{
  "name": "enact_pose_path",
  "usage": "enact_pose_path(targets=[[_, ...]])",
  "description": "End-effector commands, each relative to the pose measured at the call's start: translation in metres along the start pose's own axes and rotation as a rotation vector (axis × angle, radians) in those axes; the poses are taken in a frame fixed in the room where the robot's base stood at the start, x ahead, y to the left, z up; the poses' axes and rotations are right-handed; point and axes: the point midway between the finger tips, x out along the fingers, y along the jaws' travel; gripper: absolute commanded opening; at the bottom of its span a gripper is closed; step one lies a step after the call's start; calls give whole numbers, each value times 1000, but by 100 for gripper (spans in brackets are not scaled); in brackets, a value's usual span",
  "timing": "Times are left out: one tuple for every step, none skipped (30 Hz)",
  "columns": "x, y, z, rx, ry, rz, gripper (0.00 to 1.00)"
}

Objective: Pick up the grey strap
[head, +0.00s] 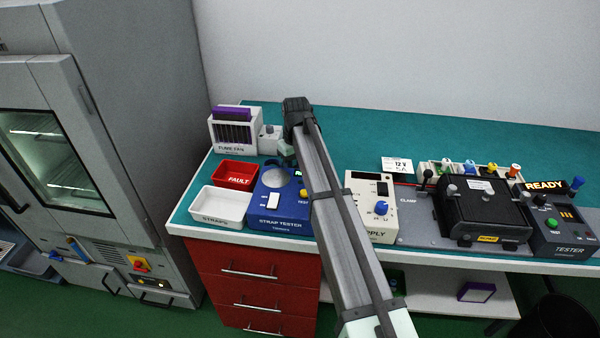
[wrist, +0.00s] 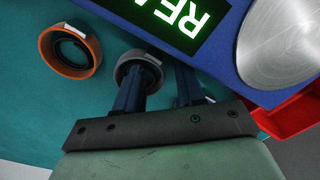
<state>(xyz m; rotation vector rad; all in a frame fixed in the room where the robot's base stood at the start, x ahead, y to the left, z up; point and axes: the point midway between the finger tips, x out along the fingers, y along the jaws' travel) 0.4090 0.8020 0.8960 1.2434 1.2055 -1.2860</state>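The grey strap (wrist: 122,70) is a dark grey ring with a pale tag, lying on the teal bench mat in the wrist view. My gripper (wrist: 160,80) is open, its two blue fingers apart with mat showing between them. The left finger overlaps the ring in the picture; I cannot tell whether it is inside the ring or above it. The right finger is clear of the ring, to its right. In the head view my gripper (head: 286,150) is low behind the strap tester, partly hidden by my arm, and the grey strap is not visible.
An orange-rimmed ring (wrist: 70,73) lies left of the grey strap. The blue strap tester (head: 280,224), with a lit display and metal disc (wrist: 280,40), stands close by. A red FAULT tray (head: 235,181) and white STRAPS tray (head: 221,220) are left of it.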

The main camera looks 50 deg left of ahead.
Motion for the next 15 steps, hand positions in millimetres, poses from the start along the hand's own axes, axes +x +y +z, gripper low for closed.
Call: enact_pose_path(targets=[[0,0,0,0,0,0,38],[0,0,0,0,0,0,38],[0,0,0,0,0,0,38],[0,0,0,0,0,0,38],[-1,0,0,0,0,0,35],[-1,0,0,0,0,0,31],[-1,0,0,0,0,0,28],[-1,0,0,0,0,0,25],[-1,0,0,0,0,0,21],[-1,0,0,0,0,0,18],[-1,0,0,0,0,0,16],[-1,0,0,0,0,0,12],[-1,0,0,0,0,0,9],[-1,0,0,0,0,0,6],[-1,0,0,0,0,0,2]])
